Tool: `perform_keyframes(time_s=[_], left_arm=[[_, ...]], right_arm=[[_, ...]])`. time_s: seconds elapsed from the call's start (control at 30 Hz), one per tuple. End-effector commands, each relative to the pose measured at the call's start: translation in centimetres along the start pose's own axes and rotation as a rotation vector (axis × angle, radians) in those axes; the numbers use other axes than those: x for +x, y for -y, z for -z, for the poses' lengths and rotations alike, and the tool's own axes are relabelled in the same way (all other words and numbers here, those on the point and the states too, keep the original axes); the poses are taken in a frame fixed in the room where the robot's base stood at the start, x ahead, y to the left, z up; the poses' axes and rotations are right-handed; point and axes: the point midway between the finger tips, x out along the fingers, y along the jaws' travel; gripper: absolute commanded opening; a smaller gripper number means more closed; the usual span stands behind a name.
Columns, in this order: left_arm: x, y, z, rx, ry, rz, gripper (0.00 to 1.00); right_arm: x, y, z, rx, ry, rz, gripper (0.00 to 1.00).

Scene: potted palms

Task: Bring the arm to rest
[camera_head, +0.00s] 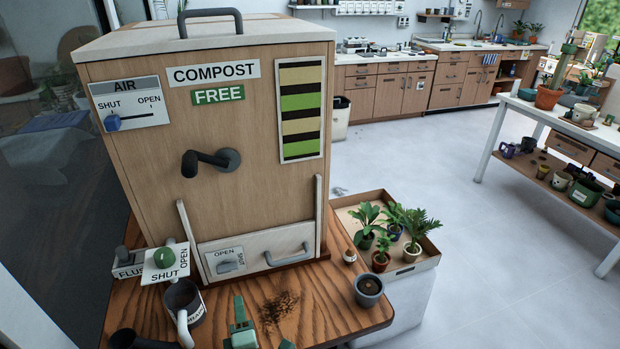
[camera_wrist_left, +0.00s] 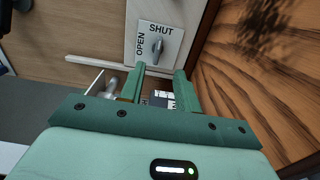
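My left gripper (camera_head: 242,326) is at the bottom of the head view, by the wooden table's front part, partly cut off by the frame. In the left wrist view its two green fingers (camera_wrist_left: 161,74) stand apart, so it is open. A small dark and white patch shows between and behind them; I cannot tell what it belongs to. I see no object held. The fingers point toward the low front of the compost box (camera_head: 150,150), near its OPEN/SHUT latch plate (camera_wrist_left: 160,42). My right gripper is not in view.
A mug (camera_head: 184,300) stands left of my gripper. A soil spill (camera_head: 277,312) and a soil-filled pot (camera_head: 369,288) lie right. A drawer handle (camera_head: 289,255) and crank (camera_head: 210,162) stick out. A plant tray (camera_head: 429,263) stands beyond; the floor (camera_head: 430,155) is clear.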

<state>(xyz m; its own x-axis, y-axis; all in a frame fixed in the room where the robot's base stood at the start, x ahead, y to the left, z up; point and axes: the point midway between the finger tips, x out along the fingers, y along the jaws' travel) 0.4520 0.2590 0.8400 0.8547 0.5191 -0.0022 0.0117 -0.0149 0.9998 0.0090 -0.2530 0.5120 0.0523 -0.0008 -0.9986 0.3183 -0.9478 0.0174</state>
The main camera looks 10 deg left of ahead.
Motion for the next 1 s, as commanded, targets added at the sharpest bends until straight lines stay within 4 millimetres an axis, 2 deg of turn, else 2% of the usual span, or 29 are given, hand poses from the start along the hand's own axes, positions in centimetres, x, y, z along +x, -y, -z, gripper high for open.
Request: perform_keyframes(time_s=[0.13,0.23,0.37,0.47,0.6,0.7,1.0], left_arm=[[-0.2,-1.3,-1.5,0.096,0.116,-0.028,0.33],[-1.4,-3.2,-4.1,0.294,0.32,-0.08,0.33],[-5.0,-4.7,-6.9,0.71,0.635,-0.158,0.33],[-8.2,-4.4,-6.8,1.082,0.837,-0.189,0.33],[-11.1,-3.6,-3.3,1.558,1.017,-0.162,0.33],[-12.1,-3.5,-0.3,1.805,1.083,-0.112,0.33],[-13.6,-5.5,8.3,2.311,1.164,0.099,0.33]], right_arm=[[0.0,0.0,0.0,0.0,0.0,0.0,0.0],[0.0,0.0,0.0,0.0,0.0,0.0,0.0],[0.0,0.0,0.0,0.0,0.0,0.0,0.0],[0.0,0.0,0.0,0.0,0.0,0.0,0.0],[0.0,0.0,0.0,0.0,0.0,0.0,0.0],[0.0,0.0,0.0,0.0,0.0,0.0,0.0],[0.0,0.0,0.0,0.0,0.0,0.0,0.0]])
